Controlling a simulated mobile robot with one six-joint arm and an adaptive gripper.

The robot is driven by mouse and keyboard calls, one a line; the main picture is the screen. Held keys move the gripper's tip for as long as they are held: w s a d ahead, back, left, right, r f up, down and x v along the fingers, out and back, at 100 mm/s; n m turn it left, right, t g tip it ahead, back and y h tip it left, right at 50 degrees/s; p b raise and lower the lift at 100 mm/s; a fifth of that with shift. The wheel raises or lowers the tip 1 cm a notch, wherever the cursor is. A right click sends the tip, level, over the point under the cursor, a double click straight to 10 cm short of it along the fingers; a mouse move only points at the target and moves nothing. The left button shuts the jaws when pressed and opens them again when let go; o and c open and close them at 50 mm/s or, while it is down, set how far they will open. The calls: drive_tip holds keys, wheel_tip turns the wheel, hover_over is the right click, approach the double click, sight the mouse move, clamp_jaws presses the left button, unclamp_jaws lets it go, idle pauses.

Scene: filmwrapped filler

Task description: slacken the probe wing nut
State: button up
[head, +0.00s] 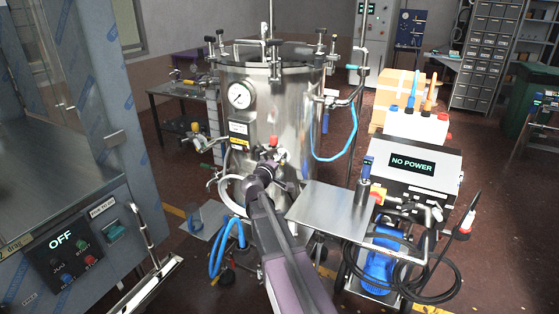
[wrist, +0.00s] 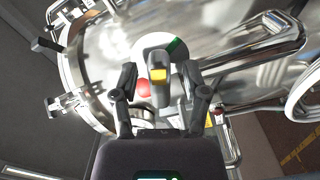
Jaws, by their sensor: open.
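The steel tank (head: 290,105) stands in the middle of the head view, with a gauge and clamped lid. My gripper (head: 268,165) is at its lower front, by a red knob (head: 273,141). In the wrist view my gripper (wrist: 164,82) is open. A grey fitting with a yellow block (wrist: 159,75) shows between the fingers, and the red knob (wrist: 143,88) lies behind it. No contact can be made out. I cannot tell which part is the probe wing nut; it may be hidden by my gripper or too small to tell.
A steel side plate (head: 328,208) is right of my arm, beside a cart with a "NO POWER" box (head: 411,163). Blue hoses (head: 226,250) hang low at the left. A grey cabinet marked "OFF" (head: 62,243) fills the left side. A pipe (wrist: 245,55) runs close by in the wrist view.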

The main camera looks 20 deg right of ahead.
clamp_jaws()
drive_tip(key=shift+n, duration=0.3)
drive_tip(key=n, duration=0.7)
drive_tip(key=shift+n, duration=0.4)
drive_tip(key=n, duration=0.9)
idle(0.4)
